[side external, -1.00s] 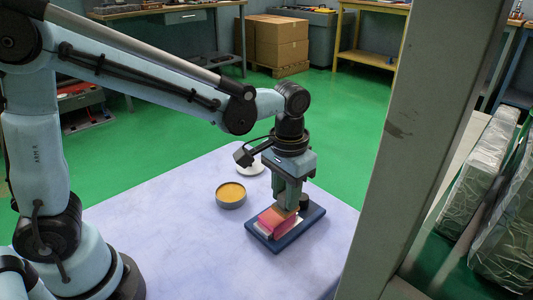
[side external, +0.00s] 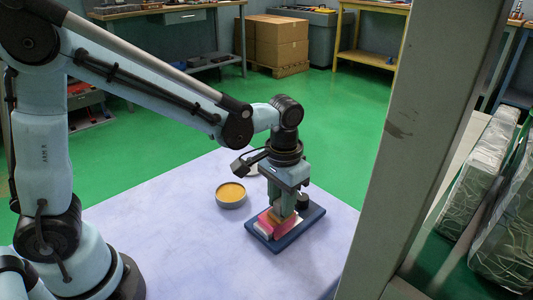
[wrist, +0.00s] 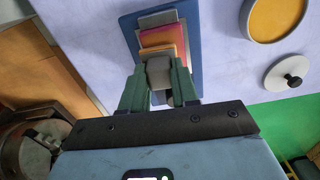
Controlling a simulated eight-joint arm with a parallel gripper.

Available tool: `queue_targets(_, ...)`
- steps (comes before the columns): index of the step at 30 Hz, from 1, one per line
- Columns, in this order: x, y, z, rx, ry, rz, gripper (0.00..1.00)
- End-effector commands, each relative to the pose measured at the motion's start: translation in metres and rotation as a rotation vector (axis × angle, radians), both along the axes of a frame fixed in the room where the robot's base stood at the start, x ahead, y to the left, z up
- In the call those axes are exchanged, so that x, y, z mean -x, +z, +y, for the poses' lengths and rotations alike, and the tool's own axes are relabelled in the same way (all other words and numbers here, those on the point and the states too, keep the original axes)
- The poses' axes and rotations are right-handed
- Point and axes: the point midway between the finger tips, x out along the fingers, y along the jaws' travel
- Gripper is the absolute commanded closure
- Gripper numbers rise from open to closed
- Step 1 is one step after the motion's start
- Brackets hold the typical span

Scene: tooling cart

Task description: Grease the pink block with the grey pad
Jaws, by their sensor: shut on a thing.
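The pink block (side external: 274,222) lies with a white piece (side external: 262,226) on a dark blue board (side external: 292,238). In the wrist view the pink block (wrist: 160,37) shows beyond my gripper. My gripper (side external: 283,213) points down over the block. In the wrist view its green fingers (wrist: 158,88) are shut on a grey piece (wrist: 158,70), which I take as the grey pad. A tan-orange patch (wrist: 158,50) lies between the grey piece and the pink; I cannot tell whether it is grease or a separate part. The fingers hide the pad's contact with the block.
A round tin of yellow grease (side external: 230,195) stands open left of the board. A white lid with a black knob (wrist: 288,76) lies near it. A dark cylinder (side external: 303,201) stands at the board's right rear. A grey post (side external: 405,150) stands in the right foreground. The front table is clear.

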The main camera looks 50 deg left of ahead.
Motion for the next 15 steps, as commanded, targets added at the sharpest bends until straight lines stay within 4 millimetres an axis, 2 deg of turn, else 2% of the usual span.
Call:
queue_targets(4,0.001,0.0,-0.014,0.0,-0.002,0.0,0.95)
queue_targets(6,0.007,0.0,-0.01,0.0,0.002,0.0,0.95)
queue_targets(15,0.006,0.0,0.019,0.0,0.004,0.0,0.95)
